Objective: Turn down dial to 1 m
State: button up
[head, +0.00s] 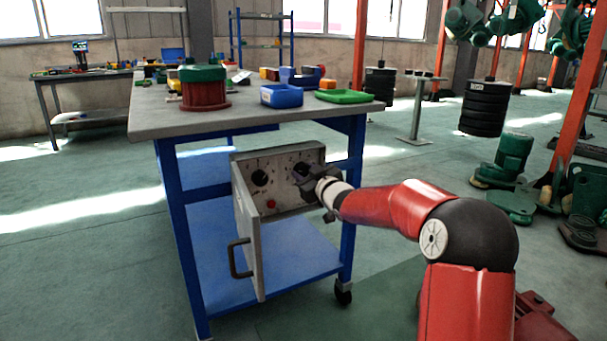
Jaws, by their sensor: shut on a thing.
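A grey control box (291,200) hangs below the near side of the workbench. Its door (246,232) stands open toward me, with a dark handle (237,258). The box face has a black dial (260,178) on the left and a red button (271,204) below it. My gripper (306,177) is at the right part of the face, shut on the right dial there. That dial is mostly hidden by the gripper, and its setting cannot be read. The marks on the face are too small to read.
Blue table legs flank the box. The open door stands left of my gripper.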

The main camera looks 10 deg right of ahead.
jog(key=shift+f+b, duration=0.2)
jog(key=shift+b, duration=0.15)
jog(key=shift+r+n, duration=0.1)
jog(key=shift+n, duration=0.5)
jog(key=o, duration=1)
jog(key=shift+c, duration=0.2)
jog(key=v, duration=0.8)
jog(key=shift+r, duration=0.2)
jog(key=shift+a, duration=0.15)
